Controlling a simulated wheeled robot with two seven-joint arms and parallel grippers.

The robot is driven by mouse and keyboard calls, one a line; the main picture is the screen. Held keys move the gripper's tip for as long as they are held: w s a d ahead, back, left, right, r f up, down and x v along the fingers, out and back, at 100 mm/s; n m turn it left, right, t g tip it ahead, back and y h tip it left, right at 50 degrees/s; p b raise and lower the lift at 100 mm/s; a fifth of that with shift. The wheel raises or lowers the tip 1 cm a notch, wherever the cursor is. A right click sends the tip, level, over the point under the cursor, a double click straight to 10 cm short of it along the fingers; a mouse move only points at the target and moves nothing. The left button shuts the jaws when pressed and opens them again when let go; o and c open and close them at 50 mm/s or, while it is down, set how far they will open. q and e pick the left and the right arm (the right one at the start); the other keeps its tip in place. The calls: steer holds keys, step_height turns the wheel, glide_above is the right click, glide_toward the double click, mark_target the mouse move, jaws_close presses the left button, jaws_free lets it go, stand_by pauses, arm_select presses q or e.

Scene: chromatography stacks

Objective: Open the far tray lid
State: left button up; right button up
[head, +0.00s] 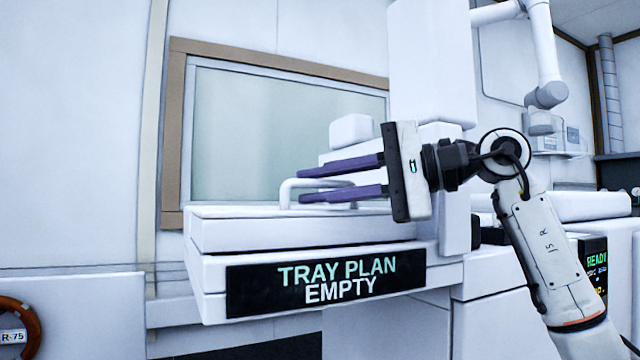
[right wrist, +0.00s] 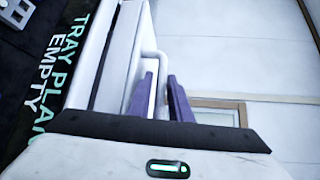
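A white tray unit has a flat lid (head: 300,232) on top, which lies level and looks closed. A pale bar handle (head: 289,192) rises from the lid. My right gripper (head: 300,185) reaches in from the right with two purple fingers, one above the other and clearly apart. The handle bar shows between the fingers in the head view. In the right wrist view the handle (right wrist: 152,53) runs down between the open fingers (right wrist: 160,80); I cannot tell whether either finger touches it. My left gripper is not in view.
A black sign (head: 325,283) reading "TRAY PLAN EMPTY" is on the unit's front. A tall white housing (head: 432,60) stands behind the gripper. A framed window (head: 280,130) is in the back wall. A black "READY" display (head: 596,268) is at the right.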

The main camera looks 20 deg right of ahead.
steer(key=shift+c, duration=0.4)
jaws_close()
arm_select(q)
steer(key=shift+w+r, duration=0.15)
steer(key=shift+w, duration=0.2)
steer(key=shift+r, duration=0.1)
arm_select(e)
steer(key=shift+r, duration=0.1)
